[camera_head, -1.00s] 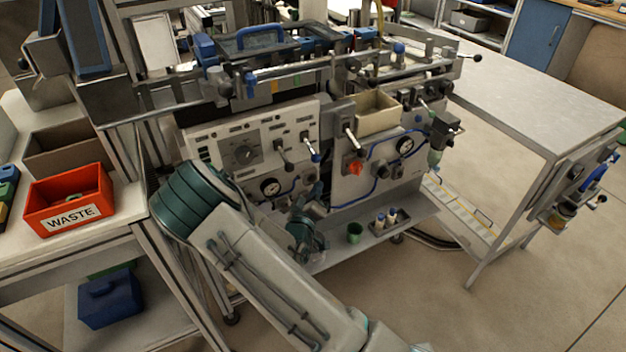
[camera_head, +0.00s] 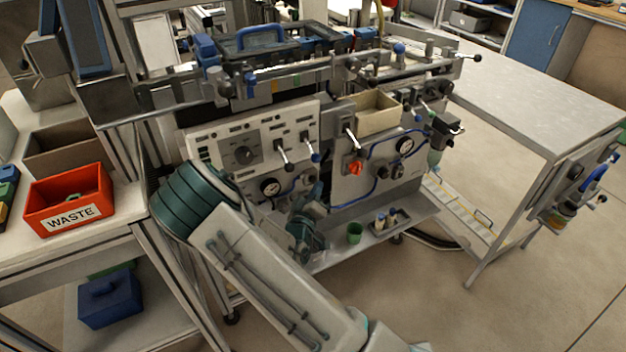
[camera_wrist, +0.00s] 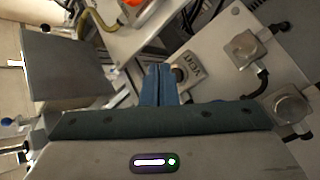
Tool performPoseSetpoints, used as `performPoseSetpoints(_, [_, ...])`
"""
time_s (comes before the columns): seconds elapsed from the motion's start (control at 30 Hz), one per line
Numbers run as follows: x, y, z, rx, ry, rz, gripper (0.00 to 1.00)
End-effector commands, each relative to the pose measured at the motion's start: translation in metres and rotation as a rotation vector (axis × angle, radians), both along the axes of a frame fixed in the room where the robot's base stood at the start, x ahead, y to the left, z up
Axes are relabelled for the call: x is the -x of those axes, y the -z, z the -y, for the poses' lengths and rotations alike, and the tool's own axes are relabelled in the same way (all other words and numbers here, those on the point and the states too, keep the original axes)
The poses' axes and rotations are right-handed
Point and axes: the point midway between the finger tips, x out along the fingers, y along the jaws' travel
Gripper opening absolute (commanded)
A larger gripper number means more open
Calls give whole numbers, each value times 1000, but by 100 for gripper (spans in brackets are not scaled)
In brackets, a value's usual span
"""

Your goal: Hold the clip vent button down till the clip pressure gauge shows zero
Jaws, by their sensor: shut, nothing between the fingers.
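In the wrist view my gripper (camera_wrist: 158,72) has its two blue fingers together, with nothing between them. The fingertips are right beside a small plate marked VENT (camera_wrist: 191,65). A round vent button (camera_wrist: 179,75) shows on that plate, close to the right of the fingers. I cannot tell whether the fingers touch or press it. In the head view my wrist hides the vent plate. Two round dials show there, a left gauge (camera_head: 270,187) and a right gauge (camera_head: 404,145). Which one is the clip gauge, and what either needle reads, is too small to tell.
Metal fittings (camera_wrist: 240,48) stand right of the fingers in the wrist view. In the head view, levers and a red knob (camera_head: 353,168) stick out of the panel. A green cup (camera_head: 354,233) stands on the shelf below. A red WASTE bin (camera_head: 38,215) is at the left.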

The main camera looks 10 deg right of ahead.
Motion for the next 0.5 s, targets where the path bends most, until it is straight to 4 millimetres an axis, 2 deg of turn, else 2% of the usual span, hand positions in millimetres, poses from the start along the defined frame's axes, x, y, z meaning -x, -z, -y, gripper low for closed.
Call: performPoseSetpoints(0.5, [-8,0,-2,0,0,0,0])
